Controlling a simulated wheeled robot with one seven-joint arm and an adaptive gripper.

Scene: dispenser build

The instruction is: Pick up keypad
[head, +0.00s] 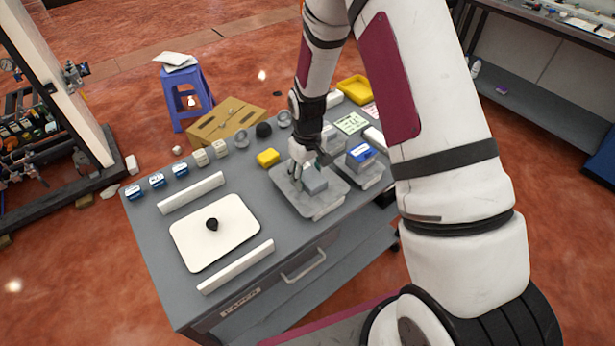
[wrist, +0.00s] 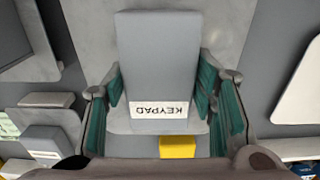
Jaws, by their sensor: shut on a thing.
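The keypad (wrist: 160,60) is a grey block with a white label reading KEYPAD, upside down in the wrist view. My gripper (wrist: 162,100) has its teal-padded fingers on both sides of it and is shut on it. In the head view the keypad (head: 315,184) shows as a small grey block at my gripper (head: 308,182), over the grey tray (head: 322,211) near the middle of the table. I cannot tell if the keypad touches the tray. My wrist hides part of the tray and keypad in the head view.
A second tray with a blue-topped box (head: 361,154) stands close on the right. A yellow block (head: 268,158) lies just left of my gripper. A white panel (head: 238,247) with a black knob (head: 212,224) lies between two white bars on the left of the grey table (head: 150,262).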

